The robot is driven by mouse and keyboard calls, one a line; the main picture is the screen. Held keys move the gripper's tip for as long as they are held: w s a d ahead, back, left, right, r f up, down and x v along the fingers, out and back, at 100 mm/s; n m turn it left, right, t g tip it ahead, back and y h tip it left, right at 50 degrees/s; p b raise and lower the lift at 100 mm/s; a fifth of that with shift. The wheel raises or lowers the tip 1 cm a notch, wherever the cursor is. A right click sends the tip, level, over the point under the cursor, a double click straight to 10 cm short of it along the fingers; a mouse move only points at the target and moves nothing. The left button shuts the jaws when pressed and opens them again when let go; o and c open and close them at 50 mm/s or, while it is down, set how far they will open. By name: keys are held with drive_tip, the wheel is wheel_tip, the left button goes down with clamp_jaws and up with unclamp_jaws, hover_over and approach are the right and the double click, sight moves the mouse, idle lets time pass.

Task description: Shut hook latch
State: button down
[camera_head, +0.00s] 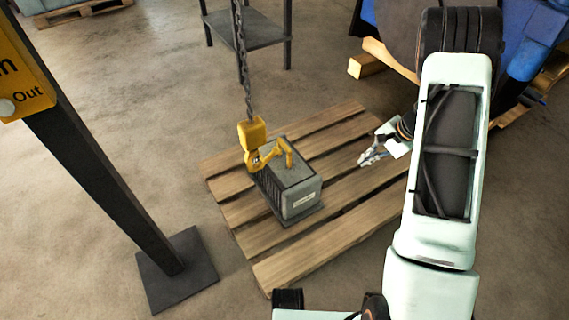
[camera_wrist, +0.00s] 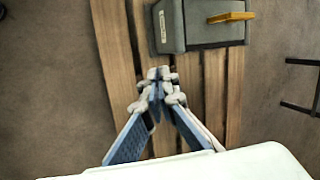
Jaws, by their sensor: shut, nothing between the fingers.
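A yellow crane hook (camera_head: 253,157) hangs on a dark chain at the left end of a grey box (camera_head: 296,185). A yellow handle (camera_head: 286,151) stands on top of the box, beside the hook. The hook's latch is too small to make out. My gripper (camera_head: 364,158) is to the right of the box, apart from it and the hook. In the wrist view its fingertips (camera_wrist: 158,86) are together and empty over the pallet slats. The box (camera_wrist: 200,28) lies ahead of them, with a yellow bar (camera_wrist: 231,16) on top; whether hook or handle, I cannot tell.
The box stands on a wooden pallet (camera_head: 247,213). The dark chain (camera_head: 243,70) rises above the hook. A dark post with a square foot (camera_head: 178,268) stands at the left. A small dark table (camera_head: 247,30) and blue machinery (camera_head: 400,25) are behind.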

drive_tip(key=a+f+m+t+y+b, duration=0.25)
drive_tip(key=a+f+y+b, duration=0.4)
drive_tip(key=a+f, duration=1.05)
drive_tip(key=w+f+m+t+y, duration=0.1)
drive_tip(key=m+t, duration=0.2)
drive_tip(key=w+a+m+t+b, duration=0.1)
drive_tip(key=w+m+t, duration=0.1)
drive_tip(key=m+t, duration=0.1)
drive_tip(key=w+f+m+t+y+b, duration=0.1)
drive_tip(key=m+t, duration=0.2)
drive_tip(key=t, duration=0.1)
drive_tip(key=shift+w+a+f+t+y, duration=0.2)
drive_tip(key=shift+a+f+t+y, duration=0.05)
drive_tip(key=shift+a+f+y, duration=0.1)
drive_tip(key=shift+w, duration=0.1)
drive_tip(key=b+x, duration=0.2)
drive_tip(key=x, duration=0.7)
drive_tip(key=shift+a+f, duration=0.15)
drive_tip(key=shift+s+a+r, duration=0.15)
drive_tip(key=shift+a+r, duration=0.25)
drive_tip(key=shift+r, duration=0.25)
drive_tip(key=shift+s+a+r, duration=0.15)
drive_tip(key=shift+a+r, duration=0.25)
drive_tip(key=shift+r, duration=0.25)
drive_tip(key=shift+s+a+r, duration=0.15)
drive_tip(key=shift+a+r, duration=0.2)
drive_tip(key=shift+r, duration=0.25)
